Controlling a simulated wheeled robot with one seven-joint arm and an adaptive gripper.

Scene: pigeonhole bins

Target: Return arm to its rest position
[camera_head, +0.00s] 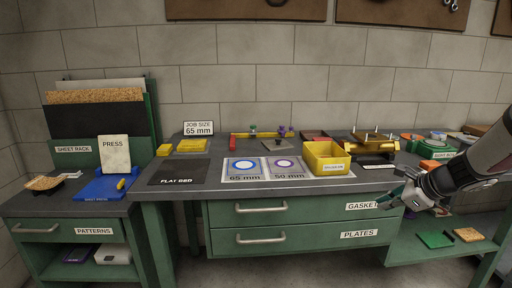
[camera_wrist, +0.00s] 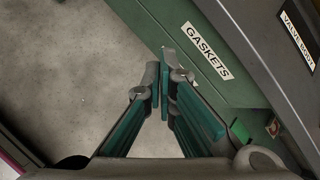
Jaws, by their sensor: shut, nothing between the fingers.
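My gripper (camera_head: 384,203) is at the right in the head view, in front of the bench edge near the drawer labelled GASKETS (camera_head: 362,205). Its teal fingers are shut with nothing between them. In the wrist view my gripper (camera_wrist: 164,88) points down over the grey floor, with its fingertips close together beside the green GASKETS drawer front (camera_wrist: 190,62). My arm reaches in from the right edge of the head view.
A yellow bin (camera_head: 326,158) and a brass fixture (camera_head: 372,147) stand on the bench (camera_head: 300,187) left of my arm. A lower shelf (camera_head: 410,255) holding a green plate (camera_head: 435,240) is below my gripper. The floor in front is clear.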

